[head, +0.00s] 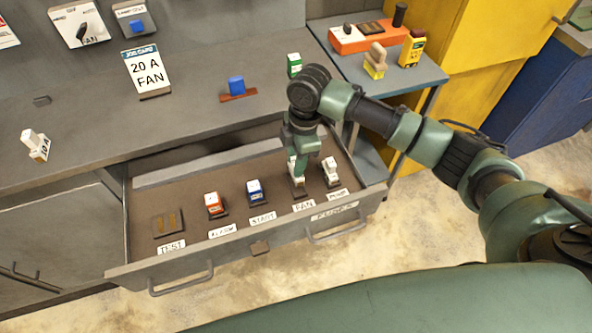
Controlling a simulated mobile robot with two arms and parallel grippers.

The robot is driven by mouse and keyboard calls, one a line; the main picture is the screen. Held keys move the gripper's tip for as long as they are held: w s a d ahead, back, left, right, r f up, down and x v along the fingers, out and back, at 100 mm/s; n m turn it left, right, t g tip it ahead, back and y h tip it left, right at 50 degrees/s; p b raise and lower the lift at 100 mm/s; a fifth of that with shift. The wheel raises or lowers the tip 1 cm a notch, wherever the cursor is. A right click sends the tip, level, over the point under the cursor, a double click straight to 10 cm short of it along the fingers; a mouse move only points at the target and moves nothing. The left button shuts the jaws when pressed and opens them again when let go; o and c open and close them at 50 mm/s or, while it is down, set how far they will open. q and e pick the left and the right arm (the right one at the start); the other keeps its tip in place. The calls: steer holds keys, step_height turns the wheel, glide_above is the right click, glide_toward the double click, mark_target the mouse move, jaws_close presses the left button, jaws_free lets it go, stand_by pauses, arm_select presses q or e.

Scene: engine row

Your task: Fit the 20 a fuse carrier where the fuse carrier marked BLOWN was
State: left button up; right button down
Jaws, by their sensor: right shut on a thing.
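My right gripper (297,165) is over the FAN place (304,205) in the open drawer. It is shut on a pale fuse carrier (298,180), mostly hidden by the fingers, low at the FAN socket. I cannot tell whether it is seated, and no marking on it is readable. Another white carrier (36,145) lies tilted on the bench at the left; its label is too small to read surely. A job card (147,72) reading "20 A FAN" stands on the bench. My left gripper is not in view.
The drawer (250,245) also holds an empty TEST socket (167,223), a red carrier (213,203), a blue carrier (255,191) and a white carrier (331,170) beside my gripper.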

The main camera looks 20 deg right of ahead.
steer(key=shift+s+f, duration=0.1)
steer(key=shift+f, duration=0.4)
step_height(320, 180, down, 4)
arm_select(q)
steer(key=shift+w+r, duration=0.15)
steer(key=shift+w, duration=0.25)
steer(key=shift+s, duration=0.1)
arm_select(e)
steer(key=c, duration=1.1)
jaws_free()
steer(key=shift+f, duration=0.1)
steer(key=shift+o, duration=0.2)
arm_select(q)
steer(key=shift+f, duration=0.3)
arm_select(e)
step_height(320, 180, up, 12)
steer(key=d, duration=0.1)
steer(key=shift+d, duration=0.2)
